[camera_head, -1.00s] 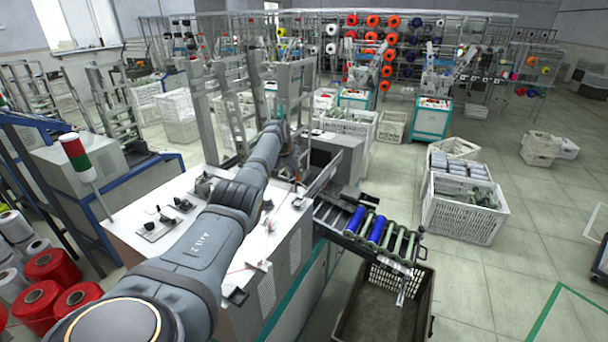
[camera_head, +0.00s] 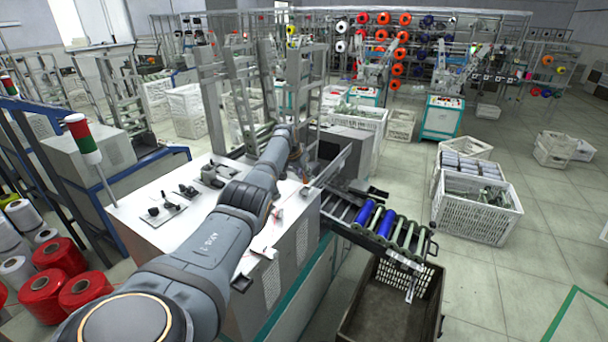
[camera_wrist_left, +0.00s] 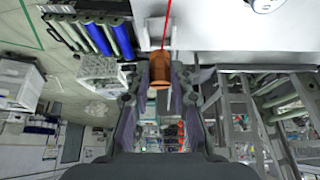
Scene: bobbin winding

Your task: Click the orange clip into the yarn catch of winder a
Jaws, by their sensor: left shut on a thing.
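In the left wrist view, my left gripper (camera_wrist_left: 160,72) is shut on the orange clip (camera_wrist_left: 158,78), which sits between its two fingertips. A red yarn (camera_wrist_left: 168,28) runs from the clip up past the top edge. A pale bracket-like part (camera_wrist_left: 152,34) is just beyond the clip; I cannot tell if it is the yarn catch or if they touch. In the head view, my left arm reaches over the white-topped winder (camera_head: 143,214), and its gripper (camera_head: 297,166) is small and partly hidden at the far end. My right gripper is not in view.
A roller rack with blue bobbins (camera_head: 385,223) stands right of the winder, above a dark crate (camera_head: 378,312). Metal uprights (camera_head: 298,85) rise behind the gripper. Red yarn cones (camera_head: 45,292) stand at the left.

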